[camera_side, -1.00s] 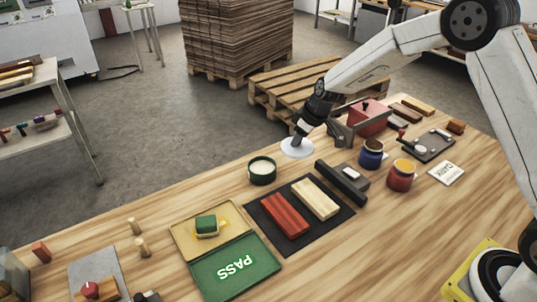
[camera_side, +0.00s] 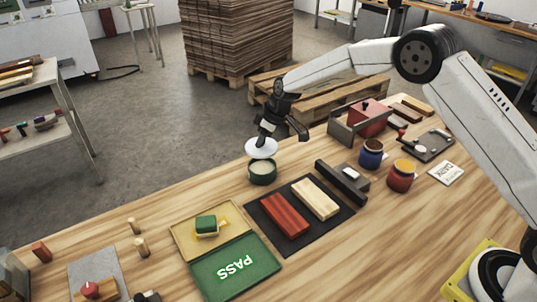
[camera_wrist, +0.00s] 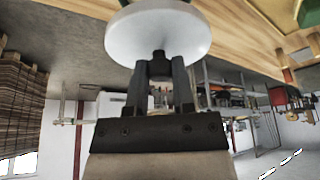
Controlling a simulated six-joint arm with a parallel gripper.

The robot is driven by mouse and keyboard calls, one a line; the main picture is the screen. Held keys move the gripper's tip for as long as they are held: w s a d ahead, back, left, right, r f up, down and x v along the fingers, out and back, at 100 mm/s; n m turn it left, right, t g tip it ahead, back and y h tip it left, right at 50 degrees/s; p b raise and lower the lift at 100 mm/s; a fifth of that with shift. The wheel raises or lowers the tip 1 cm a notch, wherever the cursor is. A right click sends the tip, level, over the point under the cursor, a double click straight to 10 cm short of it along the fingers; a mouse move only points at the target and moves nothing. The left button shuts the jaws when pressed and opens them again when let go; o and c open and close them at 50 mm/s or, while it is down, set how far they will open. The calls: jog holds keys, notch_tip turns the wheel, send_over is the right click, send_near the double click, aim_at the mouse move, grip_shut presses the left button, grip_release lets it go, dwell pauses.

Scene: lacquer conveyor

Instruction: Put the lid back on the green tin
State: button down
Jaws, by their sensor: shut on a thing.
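The green tin (camera_side: 262,175) stands open on the wooden table, with pale contents showing at its top. My gripper (camera_side: 266,139) is shut on the knob of the white round lid (camera_side: 260,149) and holds it just above the tin, near its back rim. The lid looks slightly tilted in the side view. In the wrist view the lid (camera_wrist: 157,36) fills the top middle, its knob between my fingertips (camera_wrist: 159,62).
A black mat (camera_side: 258,212) with a red block (camera_side: 285,215) and a cream block (camera_side: 315,199) lies in front of the tin. A yellow tray (camera_side: 188,235) and a green PASS panel (camera_side: 235,270) are to the left. Blue (camera_side: 370,155) and red (camera_side: 401,176) jars stand right.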

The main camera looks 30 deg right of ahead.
jog(key=shift+f, duration=0.1)
jog(key=shift+f, duration=3)
jog(key=shift+f, duration=0.25)
dwell(0.4)
grip_release()
jog(key=shift+r, duration=0.25)
jog(key=shift+r, duration=3.3)
